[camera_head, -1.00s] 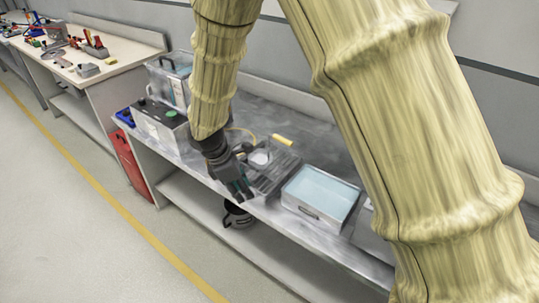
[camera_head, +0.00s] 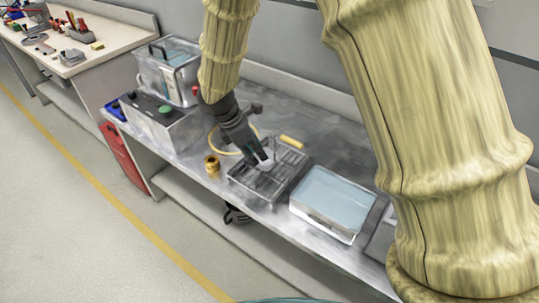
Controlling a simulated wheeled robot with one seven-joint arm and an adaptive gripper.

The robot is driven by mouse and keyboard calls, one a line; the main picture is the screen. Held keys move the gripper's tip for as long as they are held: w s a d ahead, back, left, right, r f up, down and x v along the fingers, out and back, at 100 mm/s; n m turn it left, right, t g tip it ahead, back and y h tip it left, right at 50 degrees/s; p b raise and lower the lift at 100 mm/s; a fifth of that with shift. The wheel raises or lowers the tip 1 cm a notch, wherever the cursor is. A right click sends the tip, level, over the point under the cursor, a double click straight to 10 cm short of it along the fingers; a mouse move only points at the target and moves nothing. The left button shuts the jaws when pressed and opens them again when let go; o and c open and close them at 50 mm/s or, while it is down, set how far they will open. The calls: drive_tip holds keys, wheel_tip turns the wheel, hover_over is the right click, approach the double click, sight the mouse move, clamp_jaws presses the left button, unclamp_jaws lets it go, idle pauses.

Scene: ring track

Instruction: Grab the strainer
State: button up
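A grey metal basket-like tray with bars (camera_head: 250,187) sits on the metal bench, left of a box of blue liquid. A small pale round item (camera_head: 268,164) shows in it, partly hidden by my gripper; it may be the strainer, but its shape is too small to tell. My gripper (camera_head: 263,157), dark, points down and to the right over the tray's back left part, close to the pale item. Whether the fingers are apart or touch anything is too small to see.
The clear box of blue liquid (camera_head: 333,200) stands right of the tray. A brass cylinder (camera_head: 212,166) stands to its left, and a yellow-handled thing (camera_head: 292,141) lies behind. A grey unit with a green knob (camera_head: 158,122) and a clear tank (camera_head: 168,72) stand further left.

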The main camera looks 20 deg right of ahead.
sight(274, 162)
drive_tip(key=shift+d+r, duration=0.1)
drive_tip(key=shift+d, duration=1.05)
drive_tip(key=d, duration=0.2)
drive_tip(key=d+p, duration=0.1)
drive_tip(key=shift+d+f, duration=0.35)
drive_tip(key=shift+f, duration=0.05)
drive_tip(key=shift+w+f, duration=0.15)
drive_tip(key=shift+f, duration=0.1)
clamp_jaws()
